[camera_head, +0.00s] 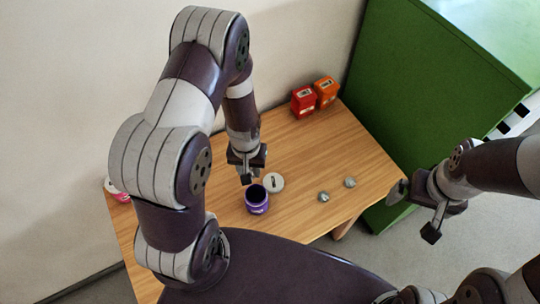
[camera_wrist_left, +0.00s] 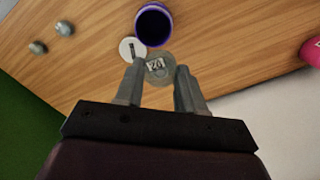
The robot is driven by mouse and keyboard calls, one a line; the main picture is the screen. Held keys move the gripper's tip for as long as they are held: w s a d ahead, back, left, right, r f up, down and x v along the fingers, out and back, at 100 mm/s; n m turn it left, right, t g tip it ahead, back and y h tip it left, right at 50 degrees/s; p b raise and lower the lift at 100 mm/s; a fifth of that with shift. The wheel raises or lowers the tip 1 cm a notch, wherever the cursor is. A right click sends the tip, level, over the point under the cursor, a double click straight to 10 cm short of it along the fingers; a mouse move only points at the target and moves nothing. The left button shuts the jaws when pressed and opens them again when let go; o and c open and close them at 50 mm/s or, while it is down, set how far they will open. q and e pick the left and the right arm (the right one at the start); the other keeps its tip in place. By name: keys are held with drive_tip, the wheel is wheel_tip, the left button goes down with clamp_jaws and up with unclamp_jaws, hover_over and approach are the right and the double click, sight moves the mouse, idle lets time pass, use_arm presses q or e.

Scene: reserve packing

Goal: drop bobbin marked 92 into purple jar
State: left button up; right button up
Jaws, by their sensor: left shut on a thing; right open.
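The purple jar (camera_head: 257,207) stands open on the wooden table, its dark inside showing; it also shows at the top of the wrist view (camera_wrist_left: 167,40). My left gripper (camera_head: 247,170) is above the table, just behind and left of the jar. In the wrist view its fingers (camera_wrist_left: 158,76) are shut on a round grey bobbin (camera_wrist_left: 157,72). The bobbin's pale label shows digits that may be 92, but they are blurred. My right gripper (camera_head: 415,211) is open and empty, off the table's right edge.
Two small grey pieces (camera_head: 323,196) (camera_head: 350,182) lie right of the jar. A red box (camera_head: 302,101) and an orange box (camera_head: 326,91) stand at the back. A pink container (camera_head: 118,191) is at the left edge. A green cabinet (camera_head: 432,85) stands right of the table.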

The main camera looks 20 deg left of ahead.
use_arm(q)
drive_tip(key=shift+w+d+f, duration=0.2)
drive_tip(key=shift+w, duration=0.05)
drive_tip(key=shift+f+b, duration=0.35)
drive_tip(key=shift+b, duration=0.15)
drive_tip(key=f+b, duration=0.4)
drive_tip(key=f, duration=0.1)
drive_tip(key=shift+s+a, duration=0.15)
drive_tip(key=shift+a, duration=0.05)
drive_tip(key=o, duration=0.7)
drive_tip(key=shift+r, duration=0.1)
drive_tip(key=shift+c, duration=0.2)
drive_tip(key=o, duration=0.4)
drive_tip(key=shift+s+a, duration=0.15)
drive_tip(key=shift+s, duration=0.05)
drive_tip(key=shift+o, duration=0.2)
drive_tip(key=shift+w, duration=0.1)
